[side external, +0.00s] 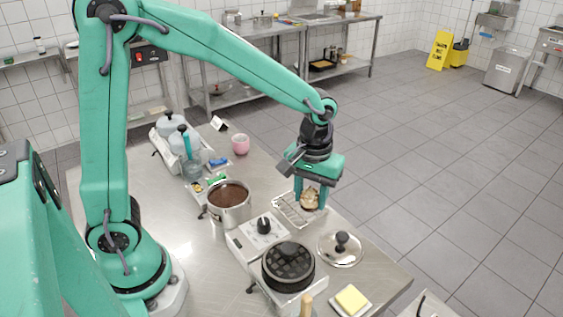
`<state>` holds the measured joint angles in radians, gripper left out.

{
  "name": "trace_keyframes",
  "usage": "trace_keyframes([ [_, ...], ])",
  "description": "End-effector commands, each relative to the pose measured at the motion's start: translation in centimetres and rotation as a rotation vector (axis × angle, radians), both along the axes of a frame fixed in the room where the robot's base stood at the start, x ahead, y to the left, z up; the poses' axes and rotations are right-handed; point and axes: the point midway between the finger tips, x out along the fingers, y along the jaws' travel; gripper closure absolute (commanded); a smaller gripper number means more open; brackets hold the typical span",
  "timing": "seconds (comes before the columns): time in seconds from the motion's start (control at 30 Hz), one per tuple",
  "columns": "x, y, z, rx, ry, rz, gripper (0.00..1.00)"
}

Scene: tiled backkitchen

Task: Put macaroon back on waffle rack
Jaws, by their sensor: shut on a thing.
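My gripper (311,196) points down over the waffle rack (285,211), a small pale wire rack on the steel table. It is shut on a small brown, roundish macaroon (309,203), which sits between the two teal fingers. The macaroon is over the right part of the rack; I cannot tell whether it touches the wires. The fingers hide part of it, and part of the rack's right side is covered.
A pot of brown liquid (229,199) stands left of the rack. In front are a dark waffle iron (288,266) and a glass lid (340,249). A butter dish (351,300) is near the front edge. A pink cup (240,144) stands behind.

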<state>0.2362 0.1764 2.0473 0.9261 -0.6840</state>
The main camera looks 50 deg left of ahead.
Motion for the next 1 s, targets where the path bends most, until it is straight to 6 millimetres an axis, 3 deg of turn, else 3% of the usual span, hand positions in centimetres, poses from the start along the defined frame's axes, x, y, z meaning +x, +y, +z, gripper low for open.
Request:
trace_keyframes([
  [0.27,0.7,1.3,-0.9,0.001,0.001,0.004,0.83],
  [0.8,4.6,8.6,-5.9,-0.002,0.004,0.005,0.83],
  [1.0,5.5,10.1,-6.9,-0.002,0.002,0.002,0.83],
])
